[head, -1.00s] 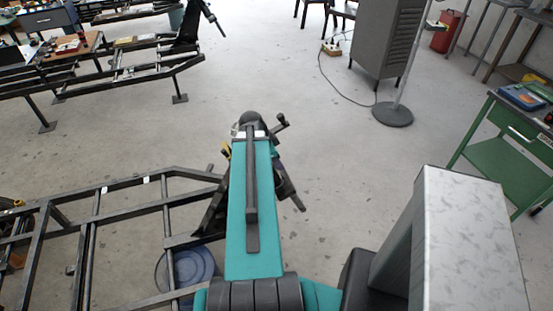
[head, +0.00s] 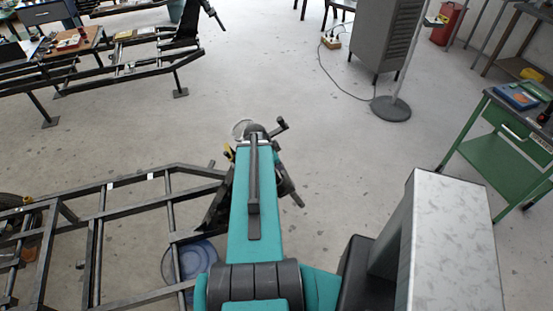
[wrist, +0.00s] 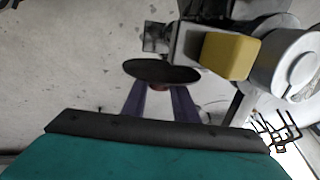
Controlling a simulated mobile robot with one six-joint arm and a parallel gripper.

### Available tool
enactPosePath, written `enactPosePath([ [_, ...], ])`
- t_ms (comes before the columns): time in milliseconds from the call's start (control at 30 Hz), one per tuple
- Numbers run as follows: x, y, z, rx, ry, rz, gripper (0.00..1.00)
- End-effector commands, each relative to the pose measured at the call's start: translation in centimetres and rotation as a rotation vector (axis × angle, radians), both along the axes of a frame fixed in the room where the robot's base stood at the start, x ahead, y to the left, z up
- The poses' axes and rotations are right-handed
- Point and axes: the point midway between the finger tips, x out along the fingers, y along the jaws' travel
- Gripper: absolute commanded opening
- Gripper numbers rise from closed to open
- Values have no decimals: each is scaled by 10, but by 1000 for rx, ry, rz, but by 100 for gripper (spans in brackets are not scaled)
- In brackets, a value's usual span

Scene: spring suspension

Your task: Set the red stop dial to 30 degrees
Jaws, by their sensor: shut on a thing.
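In the wrist view, the two grey-purple fingers of my gripper (wrist: 168,92) reach up to a small reddish-brown part, which looks like the red stop dial (wrist: 160,87). The fingers are closed on it, one at each side. A black disc (wrist: 162,70) sits just beyond the fingertips and hides most of the dial. No scale or pointer can be read, so the dial's angle cannot be told. In the head view, my teal arm hides the gripper and the dial.
A yellow block (wrist: 230,56) and a pale cylinder (wrist: 285,72) stand close right of the fingers in the wrist view. A dark metal frame (head: 110,190) lies left of my arm. A green workbench (head: 500,155) stands at right.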

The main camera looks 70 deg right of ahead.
Motion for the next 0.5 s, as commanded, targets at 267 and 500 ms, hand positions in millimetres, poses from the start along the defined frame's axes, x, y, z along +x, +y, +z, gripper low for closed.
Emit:
enactPosePath([
  [267,1,0,0,-6,-6,3,4],
  [500,1,1,1,-5,-6,2,34],
])
